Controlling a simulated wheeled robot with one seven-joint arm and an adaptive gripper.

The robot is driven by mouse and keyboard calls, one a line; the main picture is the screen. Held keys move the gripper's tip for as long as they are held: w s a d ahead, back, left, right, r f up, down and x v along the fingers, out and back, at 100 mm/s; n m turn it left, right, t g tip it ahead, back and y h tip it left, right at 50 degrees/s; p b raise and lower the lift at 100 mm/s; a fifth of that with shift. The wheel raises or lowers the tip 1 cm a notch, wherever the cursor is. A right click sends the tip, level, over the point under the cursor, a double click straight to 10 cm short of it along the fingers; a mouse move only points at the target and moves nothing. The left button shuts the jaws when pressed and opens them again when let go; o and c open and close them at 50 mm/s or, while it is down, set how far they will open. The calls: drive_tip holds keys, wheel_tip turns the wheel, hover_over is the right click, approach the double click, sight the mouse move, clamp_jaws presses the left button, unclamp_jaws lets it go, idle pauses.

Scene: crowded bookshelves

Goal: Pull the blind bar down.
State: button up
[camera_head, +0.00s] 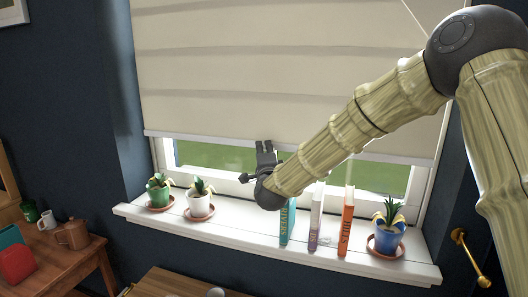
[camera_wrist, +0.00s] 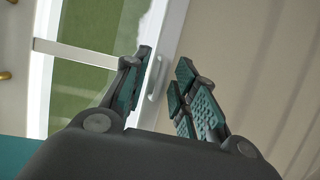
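The beige blind (camera_head: 290,70) covers most of the window and ends in a pale blind bar (camera_head: 205,140) across its lower edge. My gripper (camera_head: 265,146) is at the middle of this bar. In the wrist view my gripper (camera_wrist: 165,60) is open, one finger over the window glass side and the other over the blind fabric. The bar (camera_wrist: 172,38), with a small white handle (camera_wrist: 156,76), appears between the fingertips. Neither finger visibly presses on it. I cannot tell whether the bar lies within the fingers' reach or beyond them.
On the white sill (camera_head: 250,240) below stand two small potted plants (camera_head: 159,190) on the left, several upright books (camera_head: 316,217), and a blue pot (camera_head: 388,238) on the right. A wooden table (camera_head: 60,265) with mugs is at lower left.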

clamp_jaws()
drive_tip(key=shift+f, duration=0.15)
wheel_tip(320, 180, down, 4)
drive_tip(key=b, duration=0.3)
drive_tip(key=shift+f, duration=0.25)
unclamp_jaws()
